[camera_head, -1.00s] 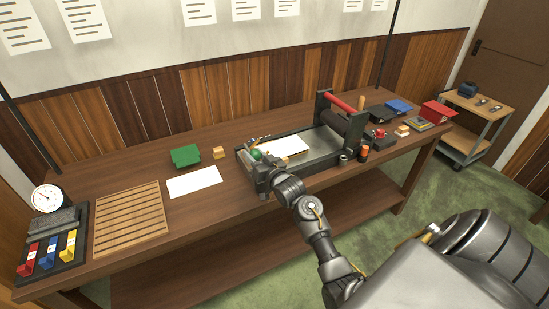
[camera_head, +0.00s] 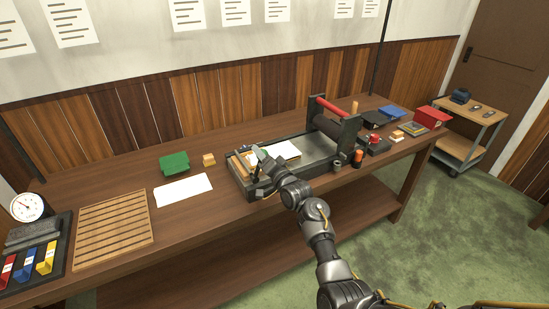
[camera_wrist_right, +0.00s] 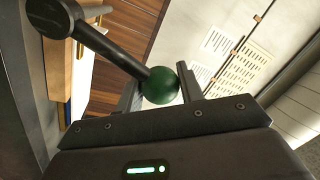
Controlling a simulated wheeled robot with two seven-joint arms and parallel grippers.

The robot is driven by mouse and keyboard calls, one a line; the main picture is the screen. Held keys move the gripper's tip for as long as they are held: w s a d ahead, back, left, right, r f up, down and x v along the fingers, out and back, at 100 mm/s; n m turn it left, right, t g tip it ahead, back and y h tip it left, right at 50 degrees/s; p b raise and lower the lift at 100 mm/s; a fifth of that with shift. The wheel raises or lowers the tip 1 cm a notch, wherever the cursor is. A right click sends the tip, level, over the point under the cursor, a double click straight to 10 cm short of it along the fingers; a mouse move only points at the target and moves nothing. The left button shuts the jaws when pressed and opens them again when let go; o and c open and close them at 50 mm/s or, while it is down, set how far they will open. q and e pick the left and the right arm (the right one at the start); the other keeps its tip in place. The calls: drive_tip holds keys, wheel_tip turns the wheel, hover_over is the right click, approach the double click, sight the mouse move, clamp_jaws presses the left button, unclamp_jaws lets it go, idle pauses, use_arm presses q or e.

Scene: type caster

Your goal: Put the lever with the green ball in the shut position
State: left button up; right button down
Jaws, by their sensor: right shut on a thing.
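The green ball (camera_wrist_right: 160,86) sits at the end of a dark lever (camera_wrist_right: 112,48) in the right wrist view. The lever runs from a round dark pivot (camera_wrist_right: 52,17) at upper left down to the ball. My right gripper (camera_wrist_right: 160,92) has one finger on each side of the ball and is shut on it. In the head view my right gripper (camera_head: 259,164) is at the left end of the dark press bed (camera_head: 318,160). There the gripper hides most of the lever and ball. My left gripper is not in view.
A roller with a red bar (camera_head: 333,106) stands on the press's right part. A white sheet (camera_head: 183,189), green block (camera_head: 174,163) and slatted wooden rack (camera_head: 114,229) lie to the left. Small items, including an orange-and-black can (camera_head: 358,158), crowd the right.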

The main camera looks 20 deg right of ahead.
idle(0.5)
drive_tip(key=c, duration=0.9)
unclamp_jaws()
drive_tip(key=shift+d, duration=0.1)
drive_tip(key=b+v, duration=0.2)
drive_tip(key=v, duration=0.8)
drive_tip(key=shift+s+d+f, duration=0.15)
drive_tip(key=shift+s, duration=0.25)
